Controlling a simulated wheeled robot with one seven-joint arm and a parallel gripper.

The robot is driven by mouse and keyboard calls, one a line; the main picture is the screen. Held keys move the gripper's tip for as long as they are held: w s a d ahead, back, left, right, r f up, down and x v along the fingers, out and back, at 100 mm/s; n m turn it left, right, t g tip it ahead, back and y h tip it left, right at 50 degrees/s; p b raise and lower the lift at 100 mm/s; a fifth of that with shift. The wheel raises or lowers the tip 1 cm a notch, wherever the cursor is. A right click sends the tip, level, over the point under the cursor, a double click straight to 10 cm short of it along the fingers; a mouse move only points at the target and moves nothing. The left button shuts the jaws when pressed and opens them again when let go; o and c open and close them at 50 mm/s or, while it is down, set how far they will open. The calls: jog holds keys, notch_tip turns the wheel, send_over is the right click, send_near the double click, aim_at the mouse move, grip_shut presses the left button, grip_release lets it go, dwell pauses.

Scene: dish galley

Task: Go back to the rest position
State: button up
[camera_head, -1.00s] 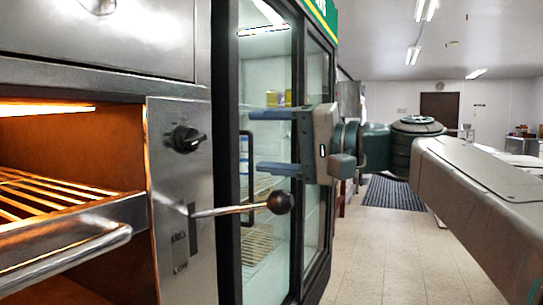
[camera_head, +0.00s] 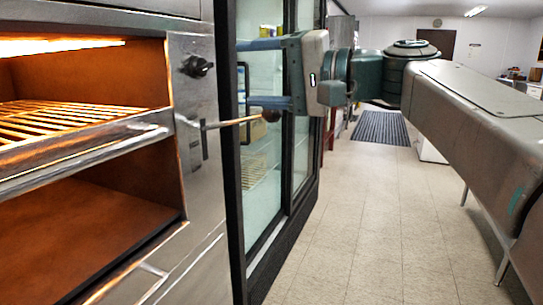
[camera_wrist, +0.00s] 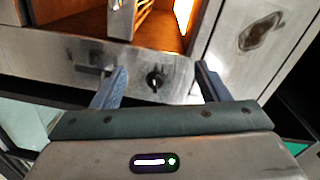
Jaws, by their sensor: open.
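My gripper (camera_head: 242,74) is held out in mid-air in the head view, its two blue fingers spread apart and pointing left. Nothing is between them. It is in front of the glass-door fridge (camera_head: 262,180), beside the steel oven (camera_head: 200,150). A lever with a dark ball knob (camera_head: 271,116) sticks out from the oven panel and shows just under the lower finger. I cannot tell whether they touch.
The oven's lit chamber (camera_head: 80,75) with a wire rack is open at the left. A tiled floor (camera_head: 365,220) with a dark mat (camera_head: 381,127) lies clear ahead. My arm stretches in from the right.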

jog(key=s+d+f+m+g+h+p, duration=0.1)
jog(key=d+f+h+p, duration=0.3)
jog(key=p, duration=0.3)
jog(key=s+d+f+h+p, duration=0.1)
jog(key=d+f+h+p, duration=0.1)
jog(key=f+h+p, duration=0.3)
jog(key=s+d+f+n+g+h+p, duration=0.2)
jog(key=s+d+f+h+p, duration=0.5)
jog(key=s+d+p, duration=0.4)
jog(key=shift+s+f+g+p, duration=0.15)
jog(key=shift+f+g+p, duration=0.35)
jog(key=shift+f+p, duration=0.55)
